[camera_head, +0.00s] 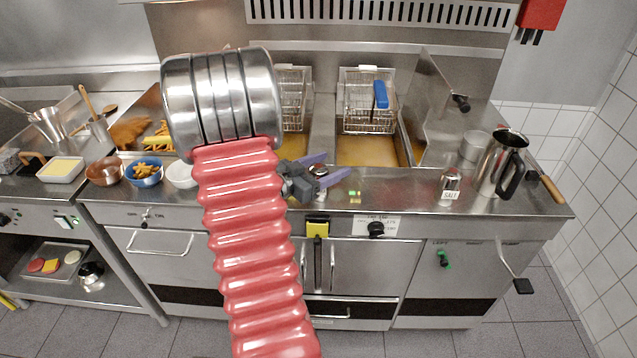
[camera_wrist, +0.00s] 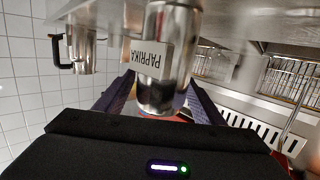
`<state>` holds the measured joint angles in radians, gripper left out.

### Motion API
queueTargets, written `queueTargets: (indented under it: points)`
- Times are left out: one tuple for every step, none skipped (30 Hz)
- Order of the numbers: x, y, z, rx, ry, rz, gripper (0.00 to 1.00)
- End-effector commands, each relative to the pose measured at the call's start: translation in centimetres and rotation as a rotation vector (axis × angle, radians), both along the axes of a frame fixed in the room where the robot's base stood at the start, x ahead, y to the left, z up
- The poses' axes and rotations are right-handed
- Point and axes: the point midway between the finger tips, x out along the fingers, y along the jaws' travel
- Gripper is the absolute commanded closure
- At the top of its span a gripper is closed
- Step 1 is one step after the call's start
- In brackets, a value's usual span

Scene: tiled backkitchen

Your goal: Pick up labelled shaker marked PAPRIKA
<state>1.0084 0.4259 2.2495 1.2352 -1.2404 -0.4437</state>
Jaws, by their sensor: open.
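The steel shaker (camera_wrist: 165,92) with a white label reading PAPRIKA (camera_wrist: 150,56) shows in the middle of the wrist view, where the scene appears upside down. It stands on the steel counter. In the head view the shaker (camera_head: 318,171) is small and partly hidden by my gripper (camera_head: 323,169). My gripper is open, with its purple fingers on either side of the shaker. In the wrist view a finger of my gripper (camera_wrist: 163,98) shows to the left and another to the right of the shaker. I cannot tell whether either finger touches it.
A shaker labelled SALT (camera_head: 450,185) and a steel jug (camera_head: 502,160) stand on the counter to the right. Fryer baskets (camera_head: 368,105) are behind. A white bowl (camera_head: 181,175) and a blue bowl (camera_head: 145,172) are left. The counter front edge is close to my gripper.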

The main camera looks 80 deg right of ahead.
Motion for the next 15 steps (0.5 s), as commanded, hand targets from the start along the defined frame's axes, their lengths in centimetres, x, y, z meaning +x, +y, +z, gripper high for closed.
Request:
queueTargets:
  points:
    - [-0.03,-0.06,-0.01,0.000,0.000,0.000,0.37]
    - [-0.03,-0.06,-0.01,0.000,0.000,0.000,0.37]
    - [-0.01,-0.05,-0.01,0.000,0.000,0.000,0.37]
    - [-0.01,-0.05,0.00,0.000,0.000,0.001,0.37]
    - [-0.01,-0.05,0.00,0.000,0.000,0.001,0.37]
    - [0.00,-0.04,-0.01,0.000,0.000,0.000,0.37]
    - [-0.01,-0.05,0.00,0.000,0.000,0.000,0.37]
    - [0.00,-0.04,-0.01,0.000,0.000,0.000,0.37]
    - [-0.01,-0.05,0.00,0.000,0.000,0.000,0.37]
    - [-0.01,-0.03,0.01,0.000,0.000,0.000,0.37]
    - [0.00,-0.04,0.01,0.000,0.000,0.000,0.37]
    - [-0.01,-0.03,0.01,0.000,0.000,0.000,0.37]
    - [-0.01,-0.03,0.01,0.000,0.000,0.000,0.37]
    - [-0.01,-0.03,0.01,0.000,0.000,0.000,0.37]
    - [-0.01,-0.03,0.01,0.000,0.000,0.000,0.37]
